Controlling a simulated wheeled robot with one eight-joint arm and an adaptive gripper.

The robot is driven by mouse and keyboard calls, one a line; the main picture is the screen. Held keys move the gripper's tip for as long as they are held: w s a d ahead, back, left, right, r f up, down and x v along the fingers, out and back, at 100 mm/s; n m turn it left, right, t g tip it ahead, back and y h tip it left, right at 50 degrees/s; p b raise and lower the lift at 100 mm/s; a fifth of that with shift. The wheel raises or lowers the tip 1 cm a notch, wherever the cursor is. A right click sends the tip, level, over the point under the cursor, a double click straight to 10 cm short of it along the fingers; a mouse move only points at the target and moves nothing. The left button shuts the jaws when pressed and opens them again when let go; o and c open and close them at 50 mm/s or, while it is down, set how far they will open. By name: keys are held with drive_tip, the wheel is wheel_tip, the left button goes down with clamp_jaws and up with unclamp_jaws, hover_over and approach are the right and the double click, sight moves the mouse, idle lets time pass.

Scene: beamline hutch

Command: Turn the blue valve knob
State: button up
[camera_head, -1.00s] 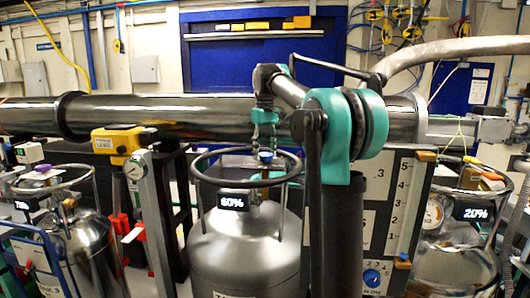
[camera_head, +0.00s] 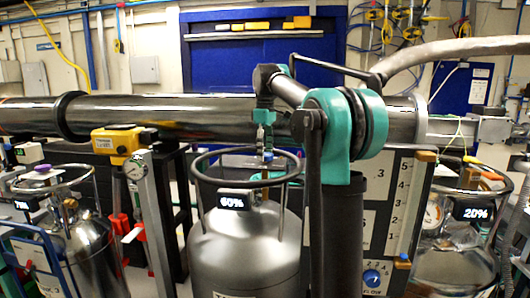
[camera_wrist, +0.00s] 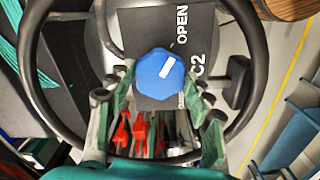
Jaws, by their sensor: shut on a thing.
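The blue valve knob (camera_wrist: 158,76) is faceted, with a white pointer line slanting toward the upper right. It sits on a grey plate (camera_wrist: 178,22) marked "OPEN" and "C2". In the head view the knob is mostly hidden at the top of the middle silver tank (camera_head: 246,252), inside its dark ring handle (camera_head: 203,172). My gripper (camera_head: 266,150) points down through that ring. In the wrist view its green fingers stand on either side of the knob, shut on it.
The ring handle surrounds my gripper closely. A steel beam pipe (camera_head: 215,115) runs behind the tank. A display reading 60% (camera_head: 234,202) is on the tank's front. Other tanks stand at left (camera_head: 88,245) and right (camera_head: 455,268).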

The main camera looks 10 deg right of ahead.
sight(265, 154)
drive_tip(key=o, duration=1.2)
drive_tip(key=shift+c, duration=0.2)
wheel_tip(265, 154, up, 12)
